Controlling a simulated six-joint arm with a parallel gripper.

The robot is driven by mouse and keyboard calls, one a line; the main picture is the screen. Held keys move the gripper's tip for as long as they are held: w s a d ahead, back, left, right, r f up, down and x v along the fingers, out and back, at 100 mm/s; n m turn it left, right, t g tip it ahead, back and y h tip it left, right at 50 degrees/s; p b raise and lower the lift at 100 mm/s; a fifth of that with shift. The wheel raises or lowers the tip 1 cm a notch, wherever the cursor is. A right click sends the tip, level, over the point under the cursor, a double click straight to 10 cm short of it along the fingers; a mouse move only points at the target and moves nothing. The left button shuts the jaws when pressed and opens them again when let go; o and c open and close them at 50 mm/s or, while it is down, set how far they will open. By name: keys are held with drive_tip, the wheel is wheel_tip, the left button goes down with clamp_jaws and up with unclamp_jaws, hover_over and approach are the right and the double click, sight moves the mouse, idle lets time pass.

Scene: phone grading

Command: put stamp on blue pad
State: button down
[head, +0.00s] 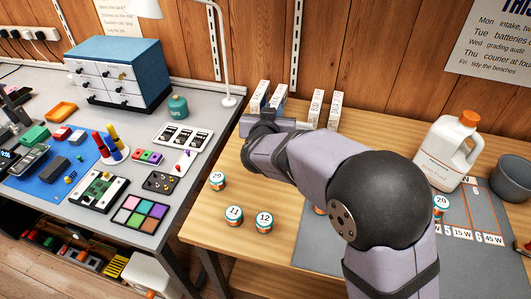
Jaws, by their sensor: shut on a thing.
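My gripper (266,118) is at the back of the wooden table, just in front of the white boxes. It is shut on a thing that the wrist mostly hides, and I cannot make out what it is. I cannot pick out a stamp for sure. A flat blue mat (52,195) lies on the grey desk at the far left, partly covered by several small items. A dark tray of coloured squares (140,213) lies nearer the desk's right edge. I cannot tell which of these is the blue pad.
White boxes (316,107) stand upright behind my gripper. Small numbered jars (234,216) stand at the wooden table's left front. A white jug (447,152) and a dark pot (512,178) stand at the right. A blue drawer unit (118,72) and a lamp (228,100) stand on the desk.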

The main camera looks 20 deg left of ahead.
drive_tip(key=shift+n+y, duration=0.6)
drive_tip(key=shift+y, duration=0.1)
drive_tip(key=shift+s+a+f+b, duration=0.1)
drive_tip(key=shift+a+f+b, duration=0.2)
drive_tip(key=shift+f, duration=1.5)
drive_tip(key=shift+s+a+f+b, duration=0.1)
drive_tip(key=shift+a+f, duration=0.25)
drive_tip(key=shift+f, duration=1.5)
drive_tip(key=shift+s+a+f+b, duration=0.1)
drive_tip(key=shift+a+f+b, duration=0.2)
drive_tip(key=shift+f, duration=1.5)
drive_tip(key=shift+f, duration=0.2)
drive_tip(key=c, duration=1.6)
unclamp_jaws()
drive_tip(key=shift+r, duration=0.1)
drive_tip(key=shift+r, duration=0.15)
drive_tip(key=v, duration=1.2)
